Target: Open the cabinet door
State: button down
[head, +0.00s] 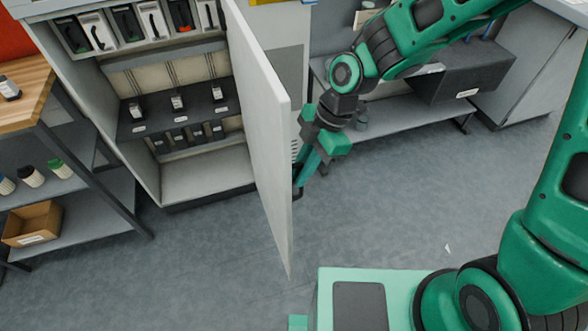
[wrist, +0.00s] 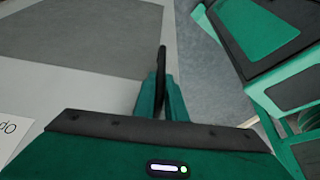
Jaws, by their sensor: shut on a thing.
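The cabinet (head: 205,178) stands at the left in the head view, with shelves showing inside. Its pale grey door (head: 268,125) is swung wide open toward me, seen nearly edge-on. My gripper (head: 299,188) is on the door's outer side, at the right, low near its free edge. In the wrist view my gripper (wrist: 162,98) is shut on the dark, upright door handle (wrist: 162,65). The door's outer face (wrist: 75,85) fills the left of that view. The handle is mostly hidden behind the door and my fingers in the head view.
A wooden-topped rack (head: 30,85) with bottles and a cardboard box (head: 32,224) stands left of the cabinet. A grey bench shelf (head: 395,118) with a dark box (head: 465,75) is behind my arm. The floor (head: 215,265) before the cabinet is clear.

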jog(key=shift+w+d, duration=0.1)
dwell(0.3)
jog(key=c, duration=1.8)
grip_release()
jog(key=shift+d, duration=0.1)
jog(key=v, duration=1)
jog(key=shift+d+r, duration=0.2)
jog(key=shift+r, duration=0.1)
jog(key=shift+w, duration=0.1)
